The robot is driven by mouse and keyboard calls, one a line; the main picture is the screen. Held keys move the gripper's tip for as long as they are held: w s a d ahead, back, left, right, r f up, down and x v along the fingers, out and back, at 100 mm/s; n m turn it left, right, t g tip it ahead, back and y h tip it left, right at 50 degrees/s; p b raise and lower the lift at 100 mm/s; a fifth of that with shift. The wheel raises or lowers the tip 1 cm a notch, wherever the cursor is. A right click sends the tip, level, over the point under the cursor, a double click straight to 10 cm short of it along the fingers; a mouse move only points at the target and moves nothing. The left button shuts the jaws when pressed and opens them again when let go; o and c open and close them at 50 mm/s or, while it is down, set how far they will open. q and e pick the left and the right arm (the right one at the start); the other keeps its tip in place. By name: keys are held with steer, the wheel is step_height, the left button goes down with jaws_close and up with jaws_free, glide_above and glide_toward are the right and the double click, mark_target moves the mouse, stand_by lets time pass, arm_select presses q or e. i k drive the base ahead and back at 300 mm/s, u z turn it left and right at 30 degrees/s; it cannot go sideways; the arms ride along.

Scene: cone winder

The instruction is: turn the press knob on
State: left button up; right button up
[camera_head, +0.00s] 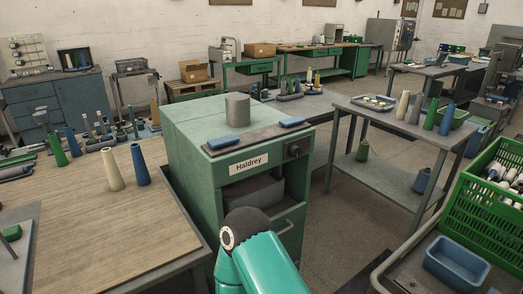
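The press is a green cabinet (190,137) with a "Haldrey" label, standing in the middle of the camera_head view. Its knob (294,150) is small and dark, on a dark plate at the upper right of the front face. At this size I cannot tell which way the knob is turned. A grey cylinder (238,109) stands on the press top, behind a dark bar with two blue pads. A teal link of one of my arms rises from the bottom edge, in front of the cabinet's lower part. Neither gripper shows in this view.
A wooden-topped table (60,215) with cones and bobbins stands close on the left. A grey table (400,122) with cones is at right. A green crate (478,205) and a blue bin (457,262) sit at the lower right. Floor is clear between press and grey table.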

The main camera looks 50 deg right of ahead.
mark_target(295, 151)
steer(key=z, duration=0.55)
steer(key=k, duration=0.75)
steer(key=z, duration=0.75)
steer(key=k, duration=0.5)
steer(key=z, duration=1.05)
steer(key=i, duration=1.2)
steer(key=u, duration=0.4)
